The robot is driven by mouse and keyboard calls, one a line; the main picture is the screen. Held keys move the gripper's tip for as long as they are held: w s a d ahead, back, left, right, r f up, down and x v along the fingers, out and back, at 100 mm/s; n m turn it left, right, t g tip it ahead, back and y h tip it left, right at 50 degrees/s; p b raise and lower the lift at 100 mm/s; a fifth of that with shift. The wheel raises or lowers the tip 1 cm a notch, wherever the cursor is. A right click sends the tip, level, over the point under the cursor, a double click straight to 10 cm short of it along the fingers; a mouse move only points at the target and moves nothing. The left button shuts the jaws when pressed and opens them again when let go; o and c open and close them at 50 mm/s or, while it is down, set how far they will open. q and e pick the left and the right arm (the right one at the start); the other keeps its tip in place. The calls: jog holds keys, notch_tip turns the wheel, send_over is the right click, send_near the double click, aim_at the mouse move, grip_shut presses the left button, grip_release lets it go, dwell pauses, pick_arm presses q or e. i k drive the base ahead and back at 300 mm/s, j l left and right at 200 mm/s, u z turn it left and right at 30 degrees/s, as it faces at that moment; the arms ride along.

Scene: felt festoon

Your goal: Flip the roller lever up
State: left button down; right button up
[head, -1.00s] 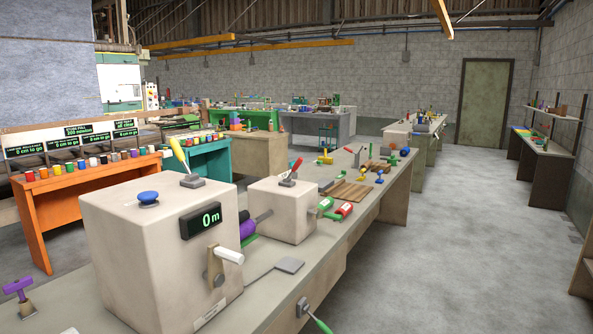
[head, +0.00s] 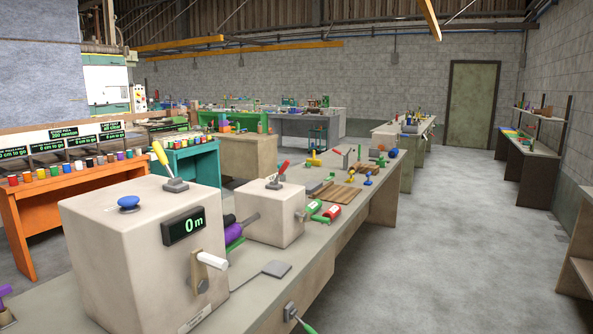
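Several levers show on the near bench, and I cannot tell which is the roller lever. A yellow-handled lever (head: 160,154) stands up, tilted left, on the large pale box (head: 110,260). A red-handled lever (head: 283,168) stands tilted on the smaller pale box (head: 265,222). A green-handled lever (head: 307,327) points down from a plate on the bench's front face, cut by the bottom edge. The large box also has a blue knob (head: 129,202), a "0 m" display (head: 185,226) and a white-handled crank (head: 212,261). Neither gripper is in view.
The near bench (head: 316,254) runs away to the back right, with wooden boards (head: 341,190) and small coloured items on it. An orange bench (head: 35,222) with several coloured cups stands at the left. The grey floor (head: 430,240) right of the bench is clear.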

aim_at(284, 165)
jog(key=i+l+z, duration=0.25)
jog(key=i+l, duration=1.3)
jog(key=l, duration=0.15)
